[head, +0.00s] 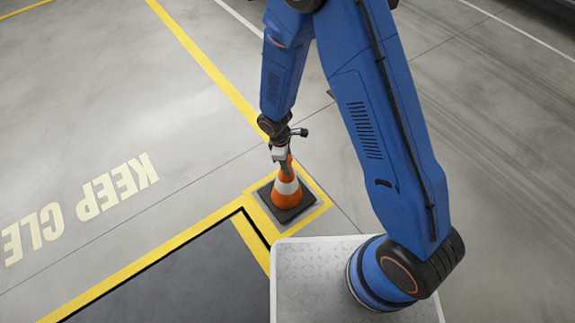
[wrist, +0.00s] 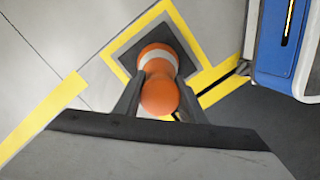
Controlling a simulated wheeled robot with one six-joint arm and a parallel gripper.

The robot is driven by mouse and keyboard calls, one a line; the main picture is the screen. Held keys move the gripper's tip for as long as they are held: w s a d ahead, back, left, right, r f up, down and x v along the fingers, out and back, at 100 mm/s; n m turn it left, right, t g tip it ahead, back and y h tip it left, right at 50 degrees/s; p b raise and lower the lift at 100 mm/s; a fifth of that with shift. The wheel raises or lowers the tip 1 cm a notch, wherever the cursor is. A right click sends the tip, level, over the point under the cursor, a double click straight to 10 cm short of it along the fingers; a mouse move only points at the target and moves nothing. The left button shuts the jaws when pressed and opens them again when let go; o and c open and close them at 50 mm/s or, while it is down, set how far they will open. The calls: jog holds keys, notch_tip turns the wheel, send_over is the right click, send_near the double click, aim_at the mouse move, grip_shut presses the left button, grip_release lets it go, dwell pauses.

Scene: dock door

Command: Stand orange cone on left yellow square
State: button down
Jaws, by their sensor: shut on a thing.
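The orange cone (head: 286,188) with a white band and a dark square base stands upright in the head view. Its base lies inside a yellow-outlined square (head: 322,209) on the floor. My gripper (head: 281,160) is at the top of the cone, shut on it. In the wrist view the cone (wrist: 159,75) is seen from above, with its tip between the two fingers of my gripper (wrist: 157,98). The yellow square outline (wrist: 117,67) shows around its base there. Whether the base bears fully on the floor cannot be told.
A dark recessed-looking floor panel (head: 170,285) with a yellow border lies at the lower left. "KEEP CLE" lettering (head: 105,195) is painted on the floor at left. A long yellow line (head: 205,62) runs towards the back. The grey floor around is clear.

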jog(key=shift+f, duration=0.8)
jog(key=c, duration=1.2)
grip_release()
jog(key=shift+o, duration=0.2)
jog(key=r, duration=0.4)
jog(key=a+r, duration=0.1)
jog(key=r, duration=0.7)
jog(key=shift+w+a, duration=0.15)
jog(key=shift+a, duration=0.25)
